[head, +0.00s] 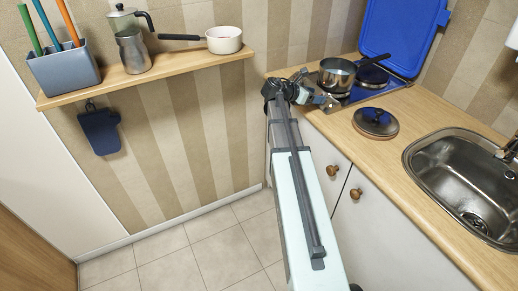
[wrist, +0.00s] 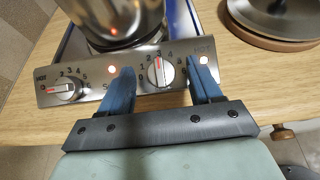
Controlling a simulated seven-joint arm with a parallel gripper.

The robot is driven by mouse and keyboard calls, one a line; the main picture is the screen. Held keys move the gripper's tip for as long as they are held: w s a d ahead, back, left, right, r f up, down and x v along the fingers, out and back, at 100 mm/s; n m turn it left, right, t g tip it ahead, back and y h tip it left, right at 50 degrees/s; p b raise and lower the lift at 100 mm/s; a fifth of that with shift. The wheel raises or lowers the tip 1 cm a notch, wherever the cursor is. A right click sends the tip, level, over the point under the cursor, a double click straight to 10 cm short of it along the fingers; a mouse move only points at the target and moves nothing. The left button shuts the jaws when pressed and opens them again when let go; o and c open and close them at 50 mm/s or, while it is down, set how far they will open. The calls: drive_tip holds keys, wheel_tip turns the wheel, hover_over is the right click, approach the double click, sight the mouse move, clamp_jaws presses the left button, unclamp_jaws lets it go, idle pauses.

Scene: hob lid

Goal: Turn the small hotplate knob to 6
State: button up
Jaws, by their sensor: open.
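The hob's control panel (wrist: 95,92) shows in the wrist view with two knobs. The right knob (wrist: 160,72) sits between my fingertips, its red mark pointing roughly up, near the 3. The left knob (wrist: 66,90) has its red mark pointing left. I cannot read for certain which knob is marked for the small hotplate. My gripper (wrist: 166,76) is open, with one blue finger on each side of the right knob; contact cannot be told. In the head view my gripper (head: 326,102) is at the hob's front edge, and the knobs are too small to tell there.
A steel pot (head: 336,76) stands on the hob, close behind the panel. A bare hotplate (head: 372,77) is beside it. The blue hob lid (head: 403,32) stands raised. A pot lid (head: 376,120) lies on the wooden worktop (head: 425,122), left of the sink (head: 462,180).

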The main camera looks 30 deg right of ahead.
drive_tip(key=v, duration=1.3)
drive_tip(key=a+f+m+t+y, duration=0.1)
drive_tip(key=a+f+m+y, duration=0.3)
drive_tip(key=f+m, duration=0.5)
drive_tip(key=s+a+f+m+t+y, duration=0.1)
drive_tip(key=a+f+m+y, duration=0.3)
drive_tip(key=a+f+m, duration=0.4)
drive_tip(key=shift+s+a+f+m+y, duration=0.15)
drive_tip(key=shift+f+m+y, duration=0.35)
drive_tip(key=shift+f, duration=1.65)
